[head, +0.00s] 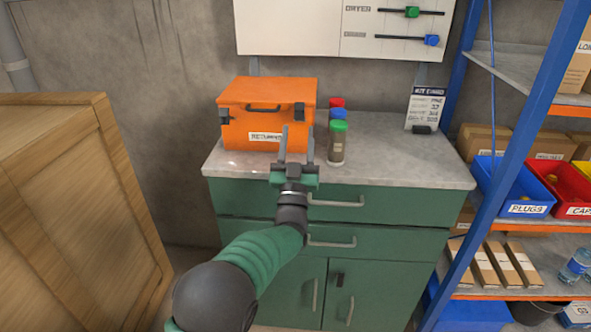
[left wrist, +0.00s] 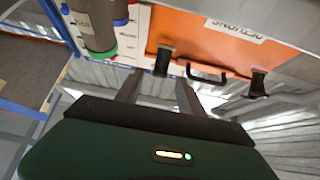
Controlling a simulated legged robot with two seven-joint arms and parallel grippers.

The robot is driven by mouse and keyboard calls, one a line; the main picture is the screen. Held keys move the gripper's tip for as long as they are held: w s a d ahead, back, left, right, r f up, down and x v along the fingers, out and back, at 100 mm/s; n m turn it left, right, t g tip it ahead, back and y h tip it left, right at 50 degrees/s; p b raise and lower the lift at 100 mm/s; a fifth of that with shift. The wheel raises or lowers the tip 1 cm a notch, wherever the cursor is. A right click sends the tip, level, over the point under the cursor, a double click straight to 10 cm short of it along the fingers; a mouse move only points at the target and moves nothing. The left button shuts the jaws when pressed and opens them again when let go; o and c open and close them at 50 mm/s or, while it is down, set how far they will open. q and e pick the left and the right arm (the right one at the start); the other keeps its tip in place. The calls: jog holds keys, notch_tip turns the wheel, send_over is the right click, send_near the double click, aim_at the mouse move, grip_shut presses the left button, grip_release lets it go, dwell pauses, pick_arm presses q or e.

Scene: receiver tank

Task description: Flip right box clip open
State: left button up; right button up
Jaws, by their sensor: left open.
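An orange box (head: 245,122) with a white label stands on the grey counter. Its front has a black handle (head: 264,107), a left clip (head: 224,116) and a right clip (head: 299,110). I cannot tell whether either clip is latched. My left gripper (head: 297,135) is open and empty in front of the box's right side, fingers pointing toward the right clip. The left wrist view is upside down; there the right clip (left wrist: 165,60) appears just beyond and between the open fingers (left wrist: 157,88), apparently not touching. My right gripper is not in view.
Jars with red, blue and green lids (head: 338,143) stand close right of the box. A small sign (head: 425,108) stands farther right on the counter (head: 400,160). A wooden crate (head: 70,200) is at left, a blue-framed shelf (head: 505,150) at right.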

pick_arm(q)
jog(key=v, duration=1.3)
jog(key=shift+p, duration=0.3)
jog(key=shift+f, duration=0.1)
